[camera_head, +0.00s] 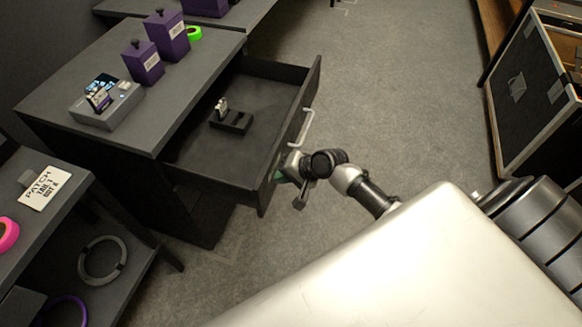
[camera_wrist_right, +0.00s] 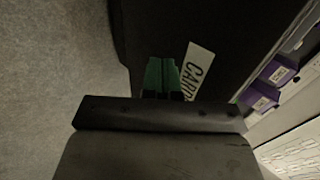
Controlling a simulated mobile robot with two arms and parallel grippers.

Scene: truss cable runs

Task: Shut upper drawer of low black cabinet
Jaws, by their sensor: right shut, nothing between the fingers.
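The low black cabinet (camera_head: 100,60) stands at the left in the head view. Its upper drawer (camera_head: 262,200) is pulled far out to the right, with a pale bar handle (camera_head: 305,127) on its front. My right gripper (camera_head: 283,176) is at the outer side of the drawer front, near the handle's lower end. Its green fingertips (camera_wrist_right: 162,76) are shut and empty in the wrist view, against a dark panel with a white label (camera_wrist_right: 198,70) starting "CARD". I cannot tell whether they touch the panel. My left gripper is not in view.
In the drawer sits a small black holder (camera_head: 231,121) with a card-like piece. A grey device (camera_head: 107,104), purple boxes (camera_head: 143,62) and green tape (camera_head: 194,33) are on the cabinet top. A shelf (camera_head: 75,195) is at lower left, a black case (camera_head: 520,90) at right. Grey floor between is clear.

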